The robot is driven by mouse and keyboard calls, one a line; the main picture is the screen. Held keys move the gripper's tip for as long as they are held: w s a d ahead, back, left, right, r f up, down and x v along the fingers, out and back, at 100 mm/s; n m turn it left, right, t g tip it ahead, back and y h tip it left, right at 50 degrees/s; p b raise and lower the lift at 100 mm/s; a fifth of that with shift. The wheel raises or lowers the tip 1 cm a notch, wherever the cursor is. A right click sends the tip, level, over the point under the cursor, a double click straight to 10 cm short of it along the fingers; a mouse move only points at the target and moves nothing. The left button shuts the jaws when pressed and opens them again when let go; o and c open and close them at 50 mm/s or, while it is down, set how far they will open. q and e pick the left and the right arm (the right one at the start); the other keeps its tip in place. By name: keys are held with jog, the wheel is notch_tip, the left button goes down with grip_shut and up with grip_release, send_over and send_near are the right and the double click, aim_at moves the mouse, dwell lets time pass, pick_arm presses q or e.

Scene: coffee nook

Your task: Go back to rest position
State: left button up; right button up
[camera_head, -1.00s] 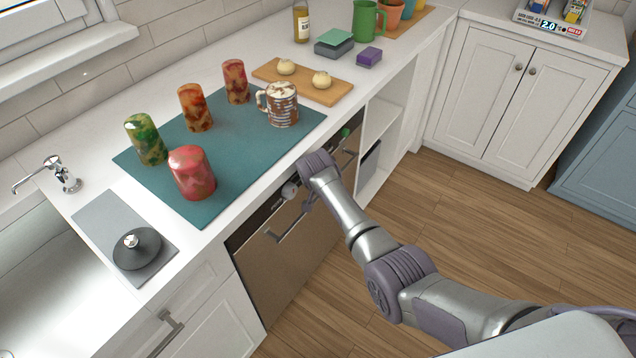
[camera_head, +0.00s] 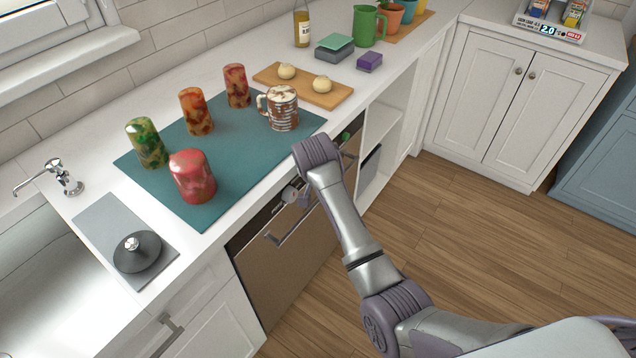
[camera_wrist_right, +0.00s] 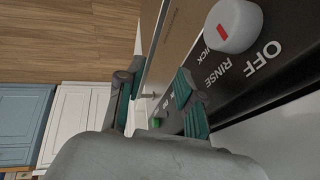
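My right arm reaches in from the bottom right of the head view. Its wrist end is beside the counter's front edge, in front of the dishwasher (camera_head: 285,250). In the right wrist view my right gripper (camera_wrist_right: 156,98) has its two green-padded fingers spread apart, with nothing seen between them. A white control knob (camera_wrist_right: 232,26) with a red mark, and the words OFF, RINSE and QUICK, are close beside the fingers on the dark panel. The fingers are mostly hidden in the head view. My left gripper is in neither view.
A teal mat (camera_head: 237,143) holds several colourful tumblers and a patterned mug (camera_head: 283,108). A wooden board (camera_head: 303,85) with two buns lies behind. A grey lid (camera_head: 137,251) lies near the sink (camera_head: 40,290). Wooden floor (camera_head: 470,230) is open to the right, before white cabinets (camera_head: 520,95).

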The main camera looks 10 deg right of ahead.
jog(key=s+d+f+n+g, duration=0.1)
jog(key=s+d+f+n, duration=0.25)
jog(key=s, duration=0.55)
jog(key=s+d+f+n, duration=0.2)
jog(key=s+f, duration=0.2)
jog(key=s, duration=0.6)
jog(key=s+d+r+n+y, duration=0.1)
jog(key=s+r+n, duration=0.15)
jog(key=s, duration=0.65)
jog(key=s+d+r+n+y, duration=0.15)
jog(key=s+n, duration=0.25)
jog(key=s, duration=0.4)
notch_tip(320, 180, down, 26)
jog(key=s+g, duration=0.2)
jog(key=s+d+f+g, duration=0.1)
jog(key=s+d+f, duration=0.1)
jog(key=s+f, duration=1.3)
jog(key=shift+s+d+f+n+h, duration=0.15)
jog(key=shift+s+f+n+h, duration=0.15)
jog(key=shift+s+h, duration=0.25)
jog(key=shift+s, duration=0.1)
